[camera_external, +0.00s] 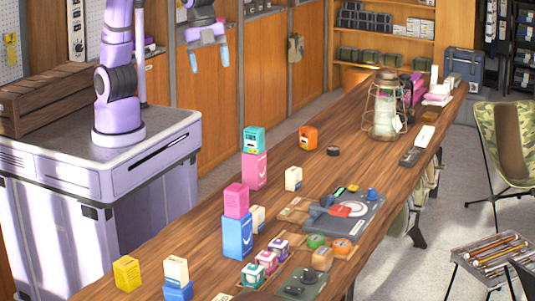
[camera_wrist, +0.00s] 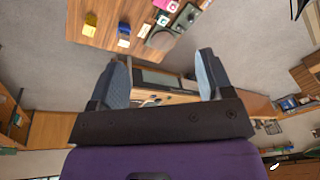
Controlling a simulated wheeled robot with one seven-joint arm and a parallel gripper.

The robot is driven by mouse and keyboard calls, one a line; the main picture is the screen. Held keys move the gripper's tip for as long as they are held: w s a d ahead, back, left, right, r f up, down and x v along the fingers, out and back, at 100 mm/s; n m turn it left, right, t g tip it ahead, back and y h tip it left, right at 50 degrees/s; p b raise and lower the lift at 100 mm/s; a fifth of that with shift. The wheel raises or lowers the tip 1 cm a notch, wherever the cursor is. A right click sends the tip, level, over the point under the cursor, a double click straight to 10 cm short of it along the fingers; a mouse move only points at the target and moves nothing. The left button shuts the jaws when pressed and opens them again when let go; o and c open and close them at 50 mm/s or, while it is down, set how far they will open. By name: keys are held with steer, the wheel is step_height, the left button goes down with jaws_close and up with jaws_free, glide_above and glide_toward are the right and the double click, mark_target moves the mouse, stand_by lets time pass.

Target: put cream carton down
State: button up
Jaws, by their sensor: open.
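Three cream cartons show in the external view, and I cannot tell which one the task means. One cream carton (camera_external: 293,179) stands alone on the wooden table. Another (camera_external: 258,219) stands behind the large blue box, partly hidden. A third (camera_external: 176,269) sits on a small blue box (camera_external: 178,291) at the near end; this pair also shows small in the wrist view (camera_wrist: 124,30). My gripper (camera_external: 209,60) is raised, open and empty, well away from the table; its two blue-grey fingers stand apart in the wrist view (camera_wrist: 162,72).
On the table (camera_external: 200,240) are a yellow box (camera_external: 127,273), a pink box on a blue box (camera_external: 237,237), a teal box on a pink box (camera_external: 254,169), an orange box (camera_external: 308,138), a lantern (camera_external: 384,105) and a grey tray (camera_external: 350,228). A camouflage chair (camera_external: 503,140) stands right.

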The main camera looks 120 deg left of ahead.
steer(key=s+a+r+n+t, duration=0.1)
steer(key=s+a+r+n, duration=0.35)
steer(key=s+a, duration=0.85)
steer(key=s+a+f+n, duration=0.1)
steer(key=s+a+n, duration=0.1)
steer(key=s, duration=0.6)
steer(key=s+a+f+n+t, duration=0.1)
steer(key=s+a+f+n, duration=0.1)
steer(key=s+a, duration=0.3)
steer(key=s+n, duration=0.1)
steer(key=s, duration=0.2)
steer(key=shift+t+y, duration=0.3)
